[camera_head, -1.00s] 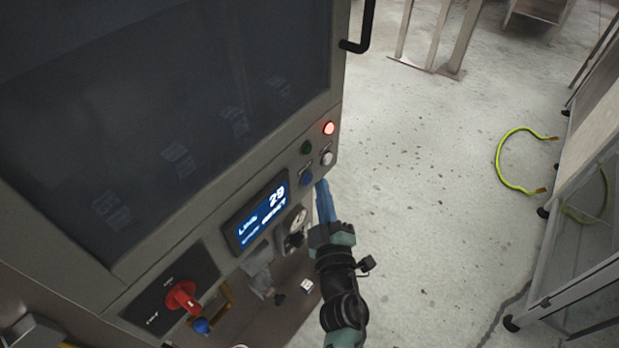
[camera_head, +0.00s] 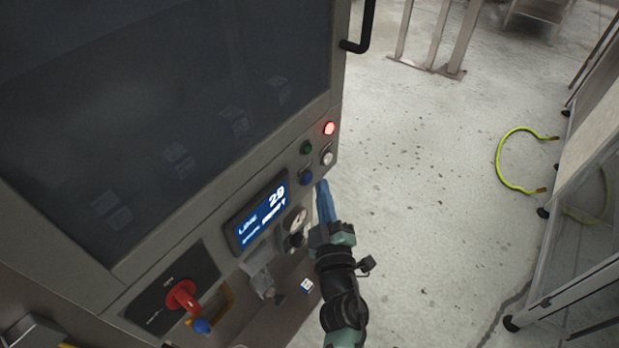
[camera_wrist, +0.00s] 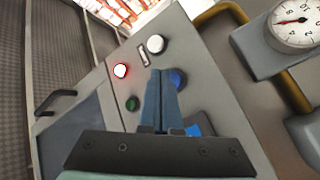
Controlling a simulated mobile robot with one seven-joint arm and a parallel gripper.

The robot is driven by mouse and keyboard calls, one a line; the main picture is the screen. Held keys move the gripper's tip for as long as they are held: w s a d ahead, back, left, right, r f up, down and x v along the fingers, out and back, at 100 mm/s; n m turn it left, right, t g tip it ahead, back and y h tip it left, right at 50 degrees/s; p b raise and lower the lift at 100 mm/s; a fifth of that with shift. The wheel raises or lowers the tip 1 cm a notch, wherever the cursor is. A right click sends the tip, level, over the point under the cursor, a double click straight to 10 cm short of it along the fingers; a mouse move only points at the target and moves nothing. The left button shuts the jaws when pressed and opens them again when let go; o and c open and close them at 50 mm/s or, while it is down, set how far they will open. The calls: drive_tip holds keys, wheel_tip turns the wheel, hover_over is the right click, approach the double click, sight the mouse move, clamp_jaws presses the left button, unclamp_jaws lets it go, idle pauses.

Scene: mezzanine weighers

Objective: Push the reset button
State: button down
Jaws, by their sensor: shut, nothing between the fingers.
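The machine's control panel has a lit red button (camera_head: 329,128), a green button (camera_head: 307,147), a white button (camera_head: 326,158) and a blue button (camera_head: 306,178). I cannot read which one is labelled reset. In the wrist view the red (camera_wrist: 121,70), green (camera_wrist: 132,104), white (camera_wrist: 156,44) and blue (camera_wrist: 177,78) buttons show around my fingers. My gripper (camera_head: 322,186) is shut and empty, its blue fingers pointing at the panel beside the blue button. In the wrist view my fingertips (camera_wrist: 161,72) overlap the left side of the blue button; contact cannot be told.
A blue display (camera_head: 258,217), a gauge (camera_head: 295,221) and a red rotary switch (camera_head: 183,297) sit lower on the machine. A black door handle (camera_head: 362,28) sticks out above. A yellow-green hose (camera_head: 503,158) lies on the open floor to the right.

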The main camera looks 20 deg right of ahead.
drive_tip(key=shift+w+a, duration=0.3)
drive_tip(key=shift+w, duration=0.05)
drive_tip(key=shift+w+a+b, duration=0.3)
drive_tip(key=shift+w+b, duration=0.05)
drive_tip(key=shift+b, duration=0.1)
idle(1.0)
drive_tip(key=shift+s+d, duration=0.1)
drive_tip(key=shift+s+d+p, duration=0.45)
drive_tip(key=shift+s+p, duration=0.15)
drive_tip(key=shift+p, duration=0.05)
drive_tip(key=shift+s+d+p, duration=0.8)
drive_tip(key=shift+s, duration=0.2)
drive_tip(key=shift+s+d+p, duration=0.75)
drive_tip(key=shift+s+p, duration=0.05)
drive_tip(key=shift+s, duration=0.2)
